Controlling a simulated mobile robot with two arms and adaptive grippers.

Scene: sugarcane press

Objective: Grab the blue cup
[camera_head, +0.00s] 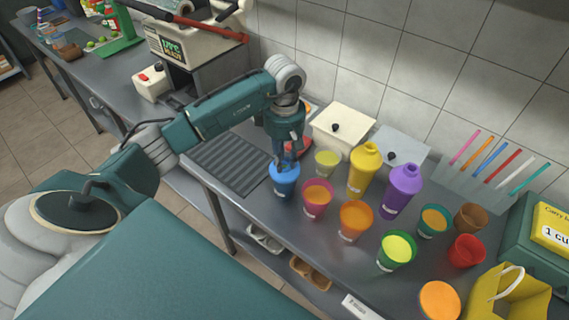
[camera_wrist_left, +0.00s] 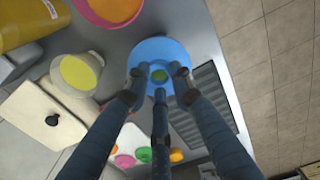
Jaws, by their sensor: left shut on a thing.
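The blue cup (camera_head: 285,184) stands near the front edge of the metal counter in the head view, beside the ridged drain area. My left gripper (camera_head: 287,160) comes down from above and is shut on the blue cup at its rim. In the left wrist view the fingers (camera_wrist_left: 160,80) reach the blue cup (camera_wrist_left: 160,50), with something small and green showing inside it. Whether the cup touches the counter is not clear. My right gripper is in neither view.
A pink cup (camera_head: 317,200) stands close right of the blue cup, with an orange cup (camera_head: 355,221) and a yellow-green cup (camera_head: 397,250) beyond. A pale yellow cup (camera_head: 327,163), a yellow bottle (camera_head: 364,170) and a purple bottle (camera_head: 402,191) stand behind. The ridged drain (camera_head: 229,165) is clear.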

